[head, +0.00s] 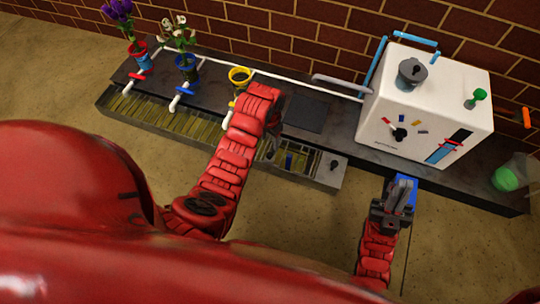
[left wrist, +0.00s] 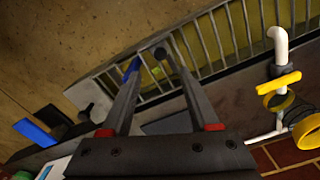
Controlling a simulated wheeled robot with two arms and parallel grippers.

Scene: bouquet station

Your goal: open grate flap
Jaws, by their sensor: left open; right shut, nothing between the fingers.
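The grate (head: 180,122) is a row of bars over a long trough along the counter's front edge; its bars also show in the left wrist view (left wrist: 205,45). A small blue piece (head: 289,160) stands at its right part, and shows at the left fingertip in the left wrist view (left wrist: 131,70). I cannot tell the flap's edges from the other bars. My left gripper (head: 270,150) is open, its fingertips just over the grate near the blue piece; contact is unclear. My right gripper (head: 390,192) is shut and empty, in front of a blue panel (head: 406,187).
A black knob (head: 333,164) sits on the trough's right end. A white machine (head: 425,105) stands on the counter at right, with a green flask (head: 506,178) beside it.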

